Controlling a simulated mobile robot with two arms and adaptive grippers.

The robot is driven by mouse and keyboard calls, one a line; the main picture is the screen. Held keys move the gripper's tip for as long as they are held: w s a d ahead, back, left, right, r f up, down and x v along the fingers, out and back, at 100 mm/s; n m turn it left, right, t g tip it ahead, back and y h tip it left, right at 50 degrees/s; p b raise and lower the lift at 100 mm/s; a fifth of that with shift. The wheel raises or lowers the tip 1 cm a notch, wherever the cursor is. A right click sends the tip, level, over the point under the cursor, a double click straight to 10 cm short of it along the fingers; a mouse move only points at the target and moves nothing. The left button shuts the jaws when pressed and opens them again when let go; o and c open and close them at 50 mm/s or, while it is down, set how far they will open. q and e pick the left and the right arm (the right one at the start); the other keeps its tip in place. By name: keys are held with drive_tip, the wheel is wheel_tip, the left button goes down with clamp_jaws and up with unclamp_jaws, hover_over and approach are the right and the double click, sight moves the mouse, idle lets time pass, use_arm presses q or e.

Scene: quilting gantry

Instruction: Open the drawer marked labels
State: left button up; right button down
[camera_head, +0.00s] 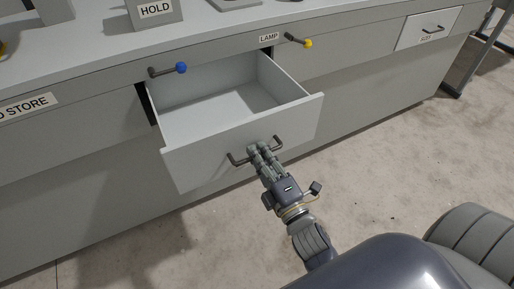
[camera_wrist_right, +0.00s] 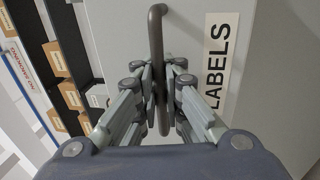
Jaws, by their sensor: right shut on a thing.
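The drawer (camera_head: 285,125) stands pulled out from the counter, and its empty pale interior shows in the head view. Its front bears the word LABELS on a white label (camera_wrist_right: 219,65) in the right wrist view. The drawer's dark bar handle (camera_head: 238,160) also shows in the right wrist view (camera_wrist_right: 156,30). My right gripper (camera_head: 258,150) is shut on this handle, with a finger on each side of the bar. It hides part of the handle in the head view. My left gripper is not in view.
The counter (camera_head: 110,68) has a blue-knobbed lever (camera_head: 181,68) and a yellow-knobbed lever (camera_head: 307,43) under a LAMP label (camera_head: 268,37). Another closed drawer (camera_head: 428,29) is at the far right. A HOLD box (camera_head: 155,15) stands on top. Floor in front is clear.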

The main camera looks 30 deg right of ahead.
drive_tip(key=shift+f, duration=0.15)
drive_tip(key=c, duration=1.7)
unclamp_jaws()
drive_tip(key=s, duration=0.2)
drive_tip(key=s+f, duration=0.1)
drive_tip(key=s, duration=0.4)
drive_tip(key=shift+s+d+f, duration=0.15)
drive_tip(key=shift+s, duration=0.05)
